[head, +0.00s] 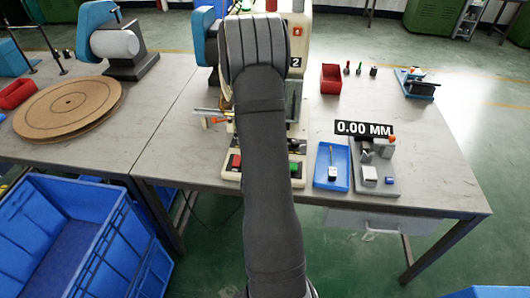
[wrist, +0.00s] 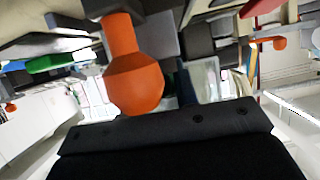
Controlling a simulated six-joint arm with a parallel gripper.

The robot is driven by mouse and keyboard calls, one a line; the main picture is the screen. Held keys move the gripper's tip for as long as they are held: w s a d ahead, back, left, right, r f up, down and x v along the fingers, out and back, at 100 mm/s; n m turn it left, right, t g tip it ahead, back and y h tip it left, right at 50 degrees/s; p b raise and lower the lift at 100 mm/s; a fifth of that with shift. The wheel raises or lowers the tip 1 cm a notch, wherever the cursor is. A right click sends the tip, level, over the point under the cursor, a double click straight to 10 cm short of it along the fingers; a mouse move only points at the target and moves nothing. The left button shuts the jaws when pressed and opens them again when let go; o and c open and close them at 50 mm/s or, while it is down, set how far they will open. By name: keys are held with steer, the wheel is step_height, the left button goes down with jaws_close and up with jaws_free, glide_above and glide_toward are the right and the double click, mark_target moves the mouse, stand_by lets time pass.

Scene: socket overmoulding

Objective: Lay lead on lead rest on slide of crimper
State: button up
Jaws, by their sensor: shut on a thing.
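The crimper (head: 297,45) stands at the middle of the bench, a cream machine marked 2, largely hidden by my dark arm. My gripper is hidden behind the arm in the head view. In the wrist view its dark body (wrist: 170,140) fills the bottom, and its fingertips are not clear. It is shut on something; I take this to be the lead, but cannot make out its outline. A large orange knob-like part (wrist: 132,75) is close to the wrist camera. Thin rods (head: 207,111) and an orange knob (head: 218,121) show left of the arm. The slide's lead rest cannot be told apart.
A round wooden board (head: 68,108) lies left. The bench's right front is clear.

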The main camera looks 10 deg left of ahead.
steer(key=shift+f, duration=0.1)
steer(key=o, duration=0.6)
steer(key=shift+f, duration=0.1)
steer(key=shift+c, duration=0.2)
steer(key=o, duration=0.4)
steer(key=shift+o, duration=0.2)
steer(key=shift+s+r, duration=0.1)
steer(key=shift+r, duration=0.2)
steer(key=v, duration=1.1)
steer(key=shift+s, duration=0.4)
steer(key=shift+r, duration=0.15)
